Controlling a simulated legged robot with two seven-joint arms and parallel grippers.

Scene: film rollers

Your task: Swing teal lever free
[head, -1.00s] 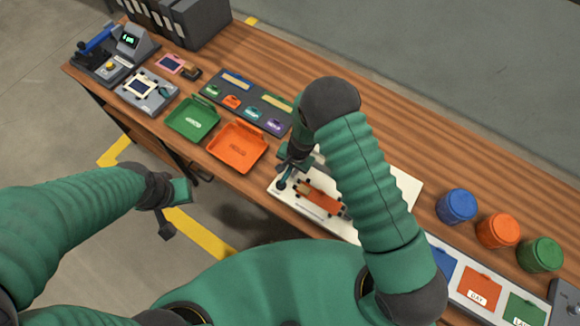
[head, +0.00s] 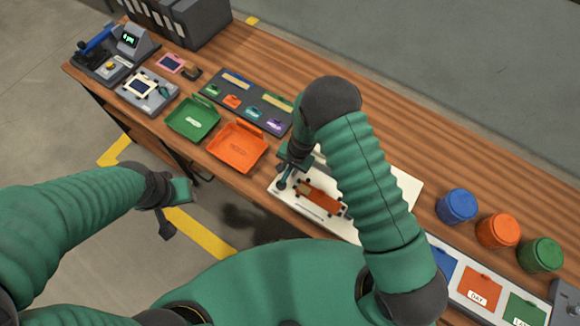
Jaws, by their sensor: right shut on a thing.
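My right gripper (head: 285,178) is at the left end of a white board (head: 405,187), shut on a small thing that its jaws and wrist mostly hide. An orange roller piece with dark ends (head: 321,199) lies on the board just right of the jaws. I cannot make out a teal lever clearly at the jaws. A small teal part (head: 163,91) shows on a grey fixture (head: 134,97) at the far left, apart from both grippers. My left gripper (head: 178,200) hangs off the table's near edge; its jaws are unclear.
A green tray (head: 193,117) and an orange tray (head: 237,147) lie left of the board, before a dark rack (head: 247,101) of coloured tags. Blue (head: 457,206), orange (head: 497,230) and green (head: 540,254) canisters stand right. Bare wood lies behind the board.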

